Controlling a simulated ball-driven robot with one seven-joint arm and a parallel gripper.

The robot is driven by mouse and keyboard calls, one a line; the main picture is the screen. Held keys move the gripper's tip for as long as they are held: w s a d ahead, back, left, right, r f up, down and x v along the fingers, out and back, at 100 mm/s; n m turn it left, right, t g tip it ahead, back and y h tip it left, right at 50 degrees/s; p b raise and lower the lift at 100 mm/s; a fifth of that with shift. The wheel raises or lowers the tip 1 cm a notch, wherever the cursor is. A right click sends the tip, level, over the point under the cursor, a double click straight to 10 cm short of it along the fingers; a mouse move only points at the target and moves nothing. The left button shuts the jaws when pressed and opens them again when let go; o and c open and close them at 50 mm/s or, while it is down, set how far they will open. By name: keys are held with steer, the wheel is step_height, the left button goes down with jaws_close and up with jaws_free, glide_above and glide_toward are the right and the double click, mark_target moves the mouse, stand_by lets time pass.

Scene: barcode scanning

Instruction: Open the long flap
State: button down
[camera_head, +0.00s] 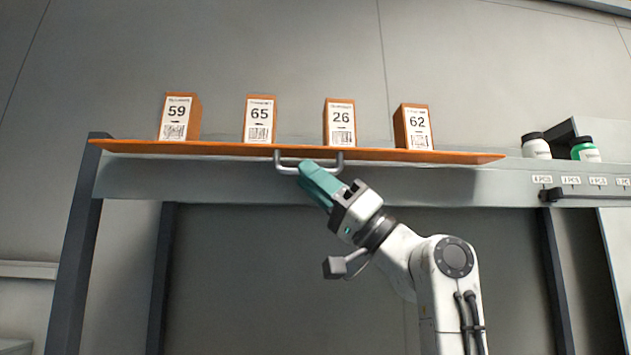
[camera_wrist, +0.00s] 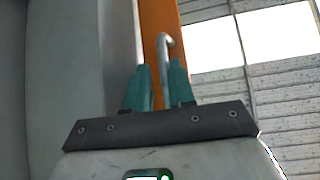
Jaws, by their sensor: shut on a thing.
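The long orange flap (camera_head: 455,156) is seen almost edge-on in the head view, running across the top of a grey frame, and looks about level. A grey bar handle (camera_head: 279,162) hangs from its underside. My gripper (camera_head: 308,170) has its teal fingers at the handle's lower bar and is shut on it. In the wrist view the flap (camera_wrist: 159,20) is an orange strip, and the handle (camera_wrist: 164,58) runs down between my teal fingers (camera_wrist: 158,80). The part of the handle between the fingers is partly hidden.
Orange boxes numbered 59 (camera_head: 176,118), 65 (camera_head: 259,120), 26 (camera_head: 340,124) and 62 (camera_head: 414,127) stand above the flap. Dark posts (camera_head: 77,250) flank the open space below.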

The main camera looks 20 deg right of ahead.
steer(key=shift+w+d+n+g+y+b, duration=0.4)
steer(key=shift+w+d+n+g+b, duration=0.1)
steer(key=shift+w+n, duration=0.3)
steer(key=shift+w, duration=0.15)
steer(key=shift+a+f, duration=0.1)
steer(key=shift+a, duration=0.05)
steer(key=c, duration=1.2)
jaws_free()
steer(key=shift+f, duration=0.1)
steer(key=shift+o, duration=0.2)
